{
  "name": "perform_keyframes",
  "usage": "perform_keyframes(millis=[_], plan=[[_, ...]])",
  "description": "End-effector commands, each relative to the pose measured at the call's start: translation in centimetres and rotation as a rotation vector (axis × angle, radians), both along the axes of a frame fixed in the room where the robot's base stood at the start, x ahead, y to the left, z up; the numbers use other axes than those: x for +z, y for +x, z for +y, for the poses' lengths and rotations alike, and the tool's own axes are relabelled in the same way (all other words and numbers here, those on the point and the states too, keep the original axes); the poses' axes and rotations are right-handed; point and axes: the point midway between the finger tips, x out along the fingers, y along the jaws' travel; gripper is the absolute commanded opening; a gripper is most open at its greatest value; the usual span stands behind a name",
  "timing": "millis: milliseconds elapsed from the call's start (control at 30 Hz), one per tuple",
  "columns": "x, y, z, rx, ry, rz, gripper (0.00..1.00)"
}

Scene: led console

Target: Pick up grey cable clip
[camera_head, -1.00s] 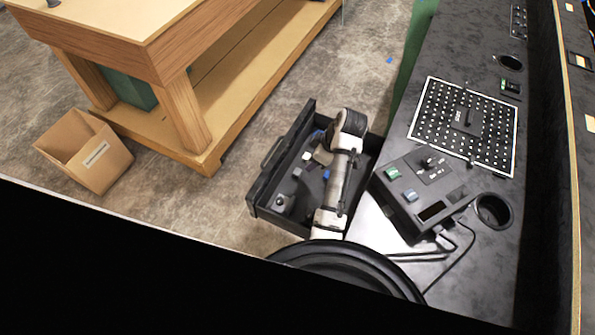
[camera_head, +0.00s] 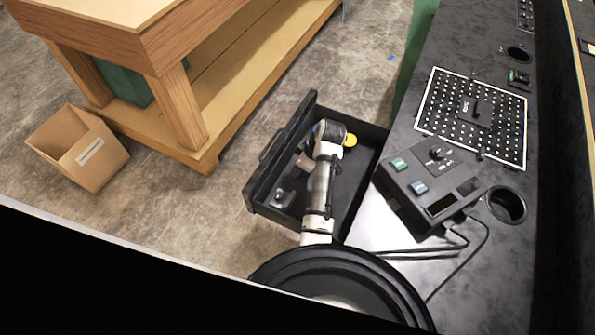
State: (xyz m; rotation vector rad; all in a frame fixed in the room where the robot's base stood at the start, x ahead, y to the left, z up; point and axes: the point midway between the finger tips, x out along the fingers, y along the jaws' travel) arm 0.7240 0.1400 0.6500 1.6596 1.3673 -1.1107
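An open black drawer (camera_head: 251,188) stands out from the console, and my arm reaches over it. A small grey piece (camera_head: 284,197) lies in the drawer's near left corner; it may be the grey cable clip, but it is too small to be sure. The far end of my arm is over the middle of the drawer. My gripper (camera_head: 305,160) shows only as a small pale part beside the arm, low in the drawer. Its fingers are not clear, and I cannot tell whether it holds anything.
The black console top carries a control box (camera_head: 428,180) with green and blue buttons, a perforated panel (camera_head: 500,125), a round cup hole (camera_head: 507,205) and cables. A cardboard box (camera_head: 78,148) and a wooden workbench (camera_head: 165,60) stand left. Floor between bench and drawer is clear.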

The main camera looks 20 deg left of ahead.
Motion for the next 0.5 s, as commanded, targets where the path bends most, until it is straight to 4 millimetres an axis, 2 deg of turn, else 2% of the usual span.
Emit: perform_keyframes(millis=[33,267,500], plan=[[-0.53,0.05,0.16,0.001,0.0,-0.001,0.53],[-0.36,0.06,0.22,0.0,0.001,-0.001,0.53],[-0.37,0.05,0.21,0.0,0.0,-0.001,0.24]])
